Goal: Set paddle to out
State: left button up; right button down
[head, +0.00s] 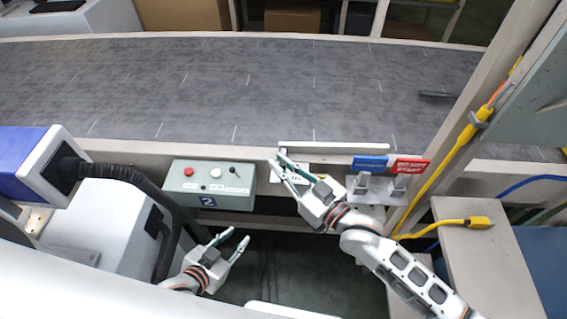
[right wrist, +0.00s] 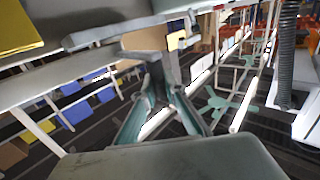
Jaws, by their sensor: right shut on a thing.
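The paddle (head: 335,148) looks like a long pale bar lying along the near edge of the conveyor, roughly parallel to it. My right gripper (head: 278,163) is at the bar's left end, shut on a part there that its fingers mostly hide. In the right wrist view the fingers (right wrist: 162,95) close around a grey upright piece (right wrist: 150,42), which looks like the paddle's handle. My left gripper (head: 238,240) is open and empty, low in front of the control box and apart from it.
The grey conveyor belt (head: 230,85) is mostly bare, with a dark flat object (head: 436,95) at right. A control box (head: 208,185) with buttons stands left of my right gripper. Blue (head: 370,162) and red (head: 411,168) labels and a post with a yellow cable (head: 440,185) are at right.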

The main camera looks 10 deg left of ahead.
jog(key=c, duration=2.1)
grip_release()
jog(key=shift+s+a, duration=0.4)
jog(key=shift+w+d, duration=0.15)
jog(key=shift+d, duration=0.1)
jog(key=v, duration=1.1)
jog(key=shift+s+d, duration=0.3)
